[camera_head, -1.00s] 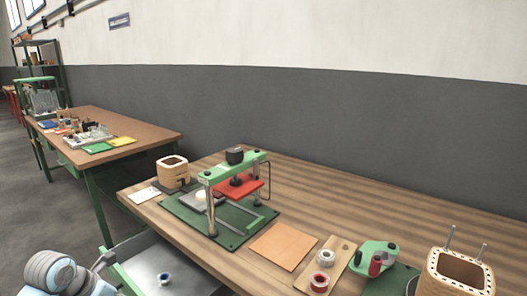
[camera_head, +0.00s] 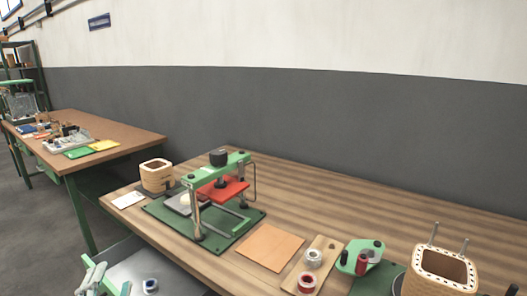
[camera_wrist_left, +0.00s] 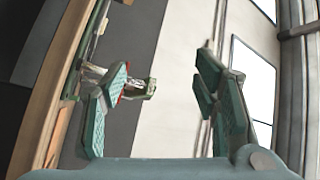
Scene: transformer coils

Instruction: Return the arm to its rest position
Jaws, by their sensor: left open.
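My right gripper does not show.
The wooden table (camera_head: 330,215) bears a green press (camera_head: 210,235), a wooden coil form (camera_head: 156,175), an orange sheet (camera_head: 269,247), a board with spools (camera_head: 325,250) and a larger coil form (camera_head: 440,280). A blue-rimmed spool (camera_head: 150,286) lies in the tray. Another bench (camera_head: 135,141) stands behind left.

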